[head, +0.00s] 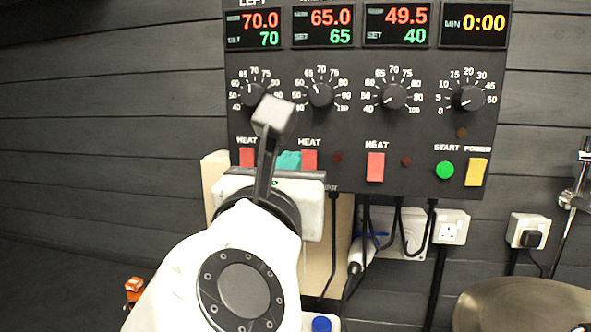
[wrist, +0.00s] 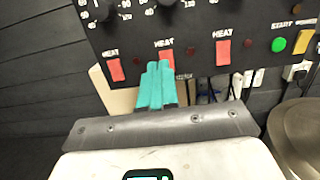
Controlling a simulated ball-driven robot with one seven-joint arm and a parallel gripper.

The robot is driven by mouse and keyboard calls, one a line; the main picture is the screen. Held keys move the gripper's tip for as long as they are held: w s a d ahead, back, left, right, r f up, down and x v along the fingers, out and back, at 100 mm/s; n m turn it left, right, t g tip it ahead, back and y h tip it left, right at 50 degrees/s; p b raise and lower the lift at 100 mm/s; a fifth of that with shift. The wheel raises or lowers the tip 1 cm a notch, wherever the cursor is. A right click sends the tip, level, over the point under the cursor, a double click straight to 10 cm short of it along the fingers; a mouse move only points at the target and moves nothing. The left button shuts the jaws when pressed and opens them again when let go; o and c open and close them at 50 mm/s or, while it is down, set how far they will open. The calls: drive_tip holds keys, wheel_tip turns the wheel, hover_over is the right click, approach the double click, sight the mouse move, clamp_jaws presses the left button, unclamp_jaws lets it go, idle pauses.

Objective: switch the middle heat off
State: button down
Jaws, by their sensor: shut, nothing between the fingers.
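The black control panel (head: 350,125) has three red HEAT switches: left (head: 246,158), middle (head: 309,160) and right (head: 376,167). My gripper (head: 289,158) is shut and empty, its teal fingers in front of the panel just left of the middle switch. In the wrist view the gripper (wrist: 158,66) covers the lower part of the middle switch (wrist: 166,55); I cannot tell whether it touches. The lamp right of the middle switch (head: 338,158) is dark red and looks unlit. The middle display (head: 322,27) reads 65.0 over 65.
Temperature knobs (head: 320,94) sit above the switches. A green START button (head: 445,170) and yellow POWER switch (head: 476,172) are at the panel's right. Cables (head: 400,225) hang below to wall sockets (head: 451,227). A round metal vessel (head: 525,305) stands lower right.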

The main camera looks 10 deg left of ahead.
drive_tip(key=s, duration=0.3)
drive_tip(key=shift+s+r, duration=0.25)
drive_tip(key=shift+s, duration=0.05)
drive_tip(key=d+f+m+g, duration=0.4)
drive_tip(key=d+f+m, duration=0.2)
drive_tip(key=f, duration=0.6)
drive_tip(key=d+f+m+g, duration=0.3)
drive_tip(key=d+f+m, duration=0.35)
drive_tip(key=f, duration=0.55)
drive_tip(key=d+f+m+g, duration=0.4)
drive_tip(key=d+f+m, duration=0.25)
drive_tip(key=f, duration=0.55)
drive_tip(key=s+d+f+m+g, duration=0.2)
drive_tip(key=s+d+f+m, duration=0.3)
drive_tip(key=s+f, duration=0.2)
drive_tip(key=s+d+f+m+g, duration=0.3)
drive_tip(key=s+d+f+m, duration=0.2)
drive_tip(key=s+f, duration=0.3)
drive_tip(key=s+d+f+m+g, duration=0.2)
drive_tip(key=s+d+f+m, duration=0.3)
drive_tip(key=s, duration=0.7)
wheel_tip(320, 180, down, 2)
drive_tip(key=shift+s+d+f+m, duration=0.15)
drive_tip(key=shift+m, duration=1.05)
